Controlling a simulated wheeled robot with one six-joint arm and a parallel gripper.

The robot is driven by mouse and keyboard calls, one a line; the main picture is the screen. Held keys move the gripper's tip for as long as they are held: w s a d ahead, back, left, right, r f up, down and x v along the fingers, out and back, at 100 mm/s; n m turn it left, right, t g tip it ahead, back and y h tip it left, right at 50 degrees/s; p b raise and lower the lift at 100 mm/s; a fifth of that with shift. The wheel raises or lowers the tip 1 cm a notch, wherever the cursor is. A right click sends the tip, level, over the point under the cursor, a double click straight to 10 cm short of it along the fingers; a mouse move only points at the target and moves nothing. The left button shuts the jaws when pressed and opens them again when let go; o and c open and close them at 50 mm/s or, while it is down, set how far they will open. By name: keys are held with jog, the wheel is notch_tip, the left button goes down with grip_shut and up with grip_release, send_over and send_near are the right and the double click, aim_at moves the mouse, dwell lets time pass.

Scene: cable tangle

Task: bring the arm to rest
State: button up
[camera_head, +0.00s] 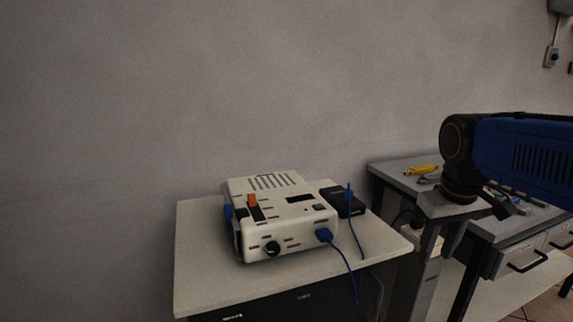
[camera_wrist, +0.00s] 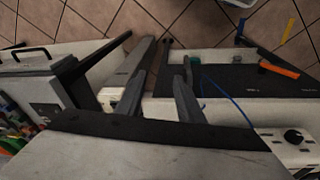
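My gripper (camera_head: 443,245) hangs below the black wrist joint and blue arm link at the right of the head view. It points down in front of the gap between two tables. In the wrist view its two grey fingers (camera_wrist: 163,78) stand apart with nothing visible between them. The gripper is open and appears empty.
A white device (camera_head: 285,222) with blue plugs and a blue cable (camera_head: 345,268) sits on the left table (camera_head: 205,275). A black box (camera_head: 343,201) stands beside it. The right workbench (camera_head: 395,175) holds tools, including a yellow one (camera_head: 421,170). A white power strip (camera_wrist: 110,98) lies near the fingers.

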jog(key=s+a+f+m+t, duration=0.1)
jog(key=s+a+f+t, duration=0.1)
jog(key=s+f, duration=0.9)
jog(key=shift+a+m+t+y, duration=0.25)
jog(key=shift+m+t+y, duration=0.05)
